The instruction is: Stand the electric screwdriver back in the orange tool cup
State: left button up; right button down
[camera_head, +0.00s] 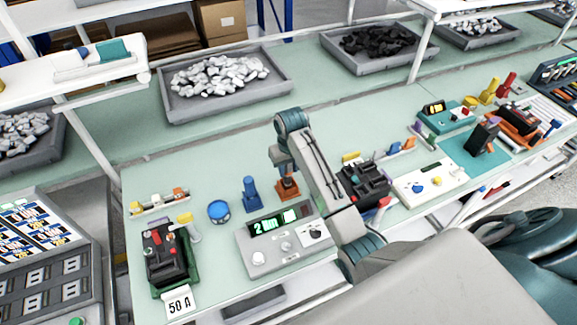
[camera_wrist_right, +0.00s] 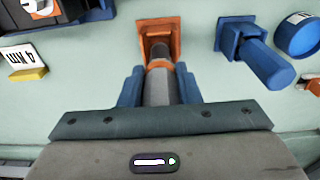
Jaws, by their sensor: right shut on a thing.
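The orange tool cup (camera_head: 288,190) stands on the pale green bench, just behind the grey meter box; it shows at the top of the right wrist view (camera_wrist_right: 174,27). My right gripper (camera_head: 286,166) is above the cup, its blue fingers (camera_wrist_right: 158,90) closed on the grey body of the electric screwdriver (camera_wrist_right: 158,86). The screwdriver has an orange ring and a dark front end that points at the cup and overlaps it. I cannot tell how deep the end is inside. The arm partly hides the screwdriver in the head view. My left gripper is not in view.
A blue holder (camera_head: 250,192) and a blue round tub (camera_head: 219,211) stand left of the cup. The meter box (camera_head: 284,240) is in front. A black breaker unit (camera_head: 363,184) is to the right, close to my arm. Behind the cup the bench is clear.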

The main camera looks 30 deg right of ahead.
aim_at(289, 175)
jog(key=shift+f+b, duration=0.55)
jog(key=shift+f, duration=1.5)
jog(key=c, duration=1)
grip_release()
jog(key=shift+o, duration=0.2)
jog(key=r+b, duration=0.2)
jog(key=r, duration=0.3)
jog(key=shift+s+r, duration=0.1)
jog(key=shift+s, duration=0.1)
jog(key=r+p, duration=0.1)
jog(key=r, duration=0.1)
jog(key=r+p, duration=0.1)
jog(key=r, duration=0.1)
jog(key=shift+s+r+p, duration=0.2)
jog(key=shift+r+p, duration=0.15)
jog(key=shift+r, duration=0.05)
jog(key=shift+s+r+p, duration=0.1)
jog(key=shift+r+p, duration=0.3)
jog(key=shift+p, duration=0.05)
